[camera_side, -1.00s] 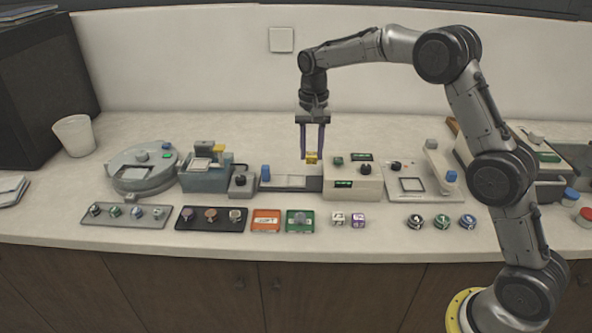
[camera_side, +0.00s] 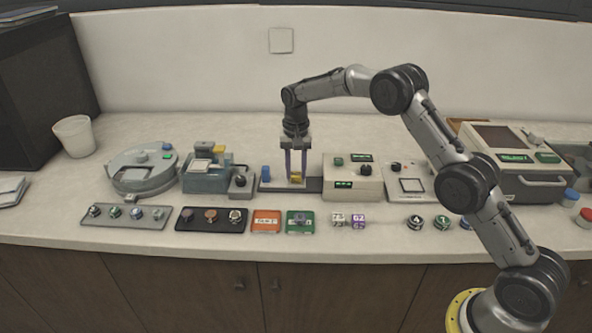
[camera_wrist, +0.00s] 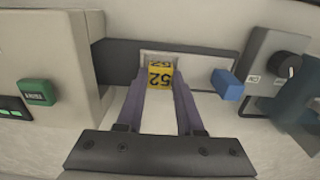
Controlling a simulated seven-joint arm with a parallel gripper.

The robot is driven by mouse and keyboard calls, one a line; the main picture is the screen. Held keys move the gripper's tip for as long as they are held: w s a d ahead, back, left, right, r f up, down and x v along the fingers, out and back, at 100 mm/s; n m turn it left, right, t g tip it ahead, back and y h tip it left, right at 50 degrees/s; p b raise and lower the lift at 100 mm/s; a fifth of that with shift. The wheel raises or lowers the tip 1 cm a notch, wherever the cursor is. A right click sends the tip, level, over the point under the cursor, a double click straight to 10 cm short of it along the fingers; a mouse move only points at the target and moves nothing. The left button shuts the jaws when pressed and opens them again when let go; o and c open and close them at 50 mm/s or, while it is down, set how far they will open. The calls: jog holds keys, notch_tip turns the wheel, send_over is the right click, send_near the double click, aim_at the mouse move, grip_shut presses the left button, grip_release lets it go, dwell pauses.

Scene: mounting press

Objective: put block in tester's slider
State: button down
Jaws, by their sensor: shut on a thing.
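My gripper (camera_side: 296,179) points down over the tester's slider and is shut on a yellow block (camera_side: 297,179). In the wrist view the block (camera_wrist: 160,77) carries the dark number 52 and sits between the fingertips (camera_wrist: 160,84). It is over the light plate of the slider (camera_wrist: 206,62), near the plate's end by the tester. I cannot tell whether it touches the plate. The slider (camera_side: 270,183) lies left of the cream tester box (camera_side: 352,177) with green displays. A blue knob (camera_wrist: 227,84) stands at the slider's other end.
A grey unit with a black knob (camera_side: 241,181) stands left of the slider. In front lie an orange tray (camera_side: 266,228), a green tray (camera_side: 300,229), and a white and a purple block (camera_side: 358,220). A round machine (camera_side: 143,170) is farther left.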

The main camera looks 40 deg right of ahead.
aim_at(296, 174)
jog(key=shift+f, duration=0.1)
jog(key=c, duration=0.5)
grip_release()
jog(key=shift+c, duration=0.2)
jog(key=s+a+r+n+t, duration=0.1)
jog(key=s+r, duration=0.3)
jog(key=r, duration=0.6)
jog(key=s+r+n, duration=0.1)
jog(key=s+r, duration=0.2)
jog(key=r, duration=0.8)
jog(key=s+a+r+n+t, duration=0.1)
jog(key=s+r, duration=0.1)
jog(key=s, duration=0.4)
jog(key=s+a+r+n+t, duration=0.1)
jog(key=s+r, duration=0.2)
jog(key=s, duration=0.4)
jog(key=s+f+n+t, duration=0.1)
jog(key=s+f+n, duration=0.1)
jog(key=s, duration=0.8)
jog(key=s+a+f+n+t, duration=0.1)
jog(key=s+f+n, duration=0.2)
jog(key=s, duration=0.8)
notch_tip(296, 174, down, 2)
jog(key=shift+s+f+t, duration=0.15)
jog(key=shift+s+t, duration=0.15)
jog(key=shift+a, duration=0.1)
